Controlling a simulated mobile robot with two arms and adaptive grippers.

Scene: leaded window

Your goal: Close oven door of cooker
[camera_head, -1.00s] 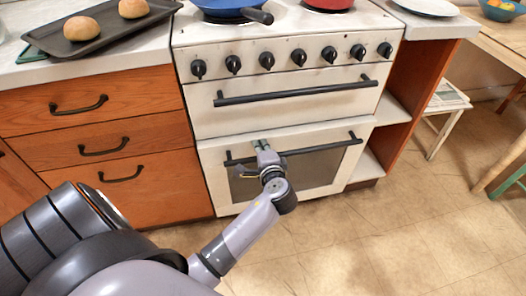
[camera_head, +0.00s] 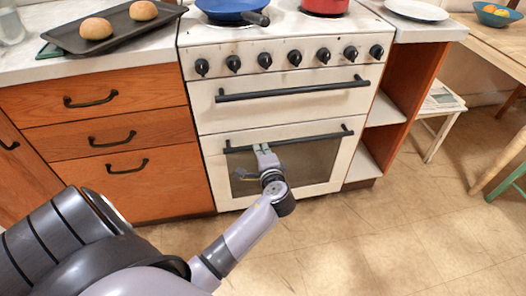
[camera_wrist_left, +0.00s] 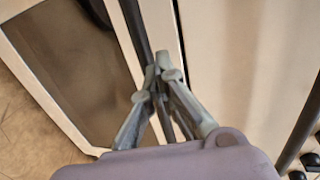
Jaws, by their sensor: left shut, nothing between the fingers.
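The white cooker (camera_head: 215,122) stands straight ahead. Its oven door (camera_head: 335,171), with a dark glass pane and a black bar handle (camera_head: 318,138), is the lower front panel and looks flush or nearly flush with the cooker front. My left gripper (camera_head: 264,147) is at the handle, left of its middle, with its fingers shut and empty. In the left wrist view the fingertips (camera_wrist_left: 158,65) are together beside the dark handle bar (camera_wrist_left: 136,28). A dark gap runs between the door and the panel next to it. My right gripper is not in view.
Above the door is an upper panel with its own black handle (camera_head: 295,90) and a row of knobs. Wooden drawers (camera_head: 107,140) stand at left, an open shelf unit (camera_head: 400,95) at right. A blue pan (camera_head: 230,10) sits on the hob. The floor in front is clear.

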